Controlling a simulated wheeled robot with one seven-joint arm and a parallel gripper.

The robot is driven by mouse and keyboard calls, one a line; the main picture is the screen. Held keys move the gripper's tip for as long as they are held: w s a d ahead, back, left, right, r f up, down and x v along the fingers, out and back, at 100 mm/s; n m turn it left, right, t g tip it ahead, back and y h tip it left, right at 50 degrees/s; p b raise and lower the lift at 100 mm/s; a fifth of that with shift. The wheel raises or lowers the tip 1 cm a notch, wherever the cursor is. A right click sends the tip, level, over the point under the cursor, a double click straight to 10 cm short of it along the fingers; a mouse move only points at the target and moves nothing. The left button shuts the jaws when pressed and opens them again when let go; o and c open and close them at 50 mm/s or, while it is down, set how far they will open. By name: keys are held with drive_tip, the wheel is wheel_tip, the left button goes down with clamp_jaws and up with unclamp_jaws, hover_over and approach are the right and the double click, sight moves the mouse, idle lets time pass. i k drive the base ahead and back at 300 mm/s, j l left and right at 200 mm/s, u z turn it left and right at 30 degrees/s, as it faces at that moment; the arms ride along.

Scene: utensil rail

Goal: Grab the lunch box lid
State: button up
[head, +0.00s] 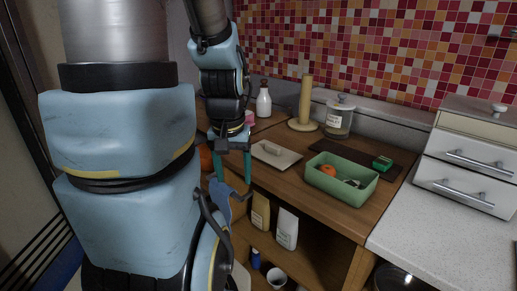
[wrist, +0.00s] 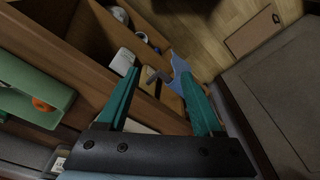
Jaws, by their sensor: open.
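A flat cream lid (head: 277,154) with a raised handle lies on the wooden counter, left of the green lunch box (head: 342,183). The lunch box is open and holds an orange item and smaller things. In the wrist view, the lunch box (wrist: 62,92) is at the left edge. A pale strip of the lid (wrist: 140,127) shows just beyond the gripper's base, mostly hidden. My gripper (head: 234,178) is open and empty, left of the lid at the counter's front edge. In the wrist view, my gripper (wrist: 160,74) points down past the edge, with nothing between its fingers.
A blue cloth (head: 221,197) hangs close below my gripper. Behind the lid are a paper-towel stand (head: 304,105), a glass jar (head: 339,117) and a white bottle (head: 263,100). A dark mat (head: 385,152) lies behind the box.

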sight(279, 157)
drive_tip(key=k+j+u, duration=0.15)
drive_tip(key=u, duration=0.2)
drive_tip(key=k+j+u, duration=0.1)
drive_tip(key=j+u, duration=0.5)
drive_tip(key=u, duration=0.15)
drive_tip(key=k+j, duration=0.05)
